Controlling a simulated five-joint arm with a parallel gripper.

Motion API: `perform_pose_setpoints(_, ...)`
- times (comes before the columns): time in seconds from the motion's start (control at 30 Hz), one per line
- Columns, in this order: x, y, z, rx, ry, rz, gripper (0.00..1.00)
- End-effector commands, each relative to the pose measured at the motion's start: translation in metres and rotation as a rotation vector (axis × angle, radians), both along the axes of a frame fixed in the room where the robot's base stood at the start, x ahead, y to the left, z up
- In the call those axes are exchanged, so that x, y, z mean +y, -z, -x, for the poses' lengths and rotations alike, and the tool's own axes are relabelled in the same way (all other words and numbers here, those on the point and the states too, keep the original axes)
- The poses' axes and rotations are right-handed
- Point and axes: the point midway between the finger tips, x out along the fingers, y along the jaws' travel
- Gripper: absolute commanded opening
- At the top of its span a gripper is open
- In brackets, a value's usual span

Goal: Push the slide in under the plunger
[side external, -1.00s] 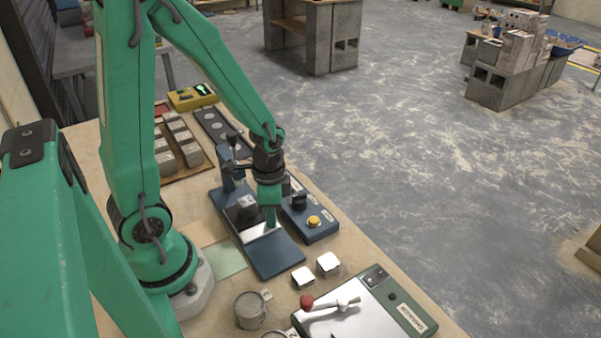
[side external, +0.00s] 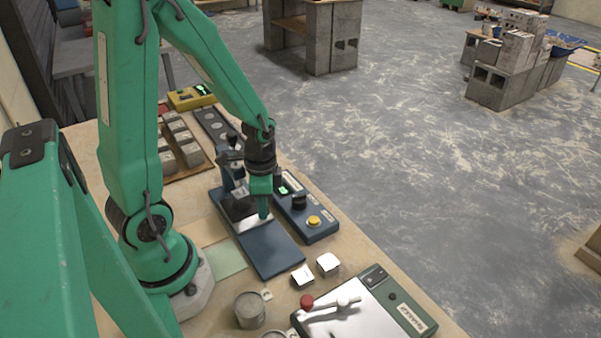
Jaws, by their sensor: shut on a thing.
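The blue press (side external: 271,251) stands on the bench with its upright and plunger (side external: 229,160) at the rear end. The slide (side external: 254,224), dark with a shiny metal front part, sits on the press base close to the upright. A grey block rides on its rear part, now mostly in shadow under the press head; I cannot tell if it is fully centred there. My gripper (side external: 263,213) points down with its fingers shut at the slide's shiny part. The fingers hide part of the slide, and its exact grip is too small to see.
A blue control box (side external: 308,219) with a yellow button and black knob stands right of the press. Two pale blocks (side external: 328,264), a metal cup (side external: 250,309) and a green-framed device (side external: 365,306) lie nearer. A tray of grey blocks (side external: 181,147) is behind.

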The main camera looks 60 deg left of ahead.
Motion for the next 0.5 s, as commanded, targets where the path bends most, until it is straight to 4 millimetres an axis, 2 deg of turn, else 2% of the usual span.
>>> perform_pose_setpoints(0.1, 0.0047, -0.0012, -0.0049, -0.018, -0.013, -0.005, 0.00)
perform_pose_setpoints(0.13, 0.0048, -0.0013, -0.0050, -0.019, -0.013, -0.004, 0.25)
perform_pose_setpoints(0.23, 0.0046, -0.0013, -0.0048, -0.018, -0.013, -0.005, 0.43)
perform_pose_setpoints(0.5, 0.0031, -0.0008, -0.0031, -0.012, -0.010, -0.003, 0.43)
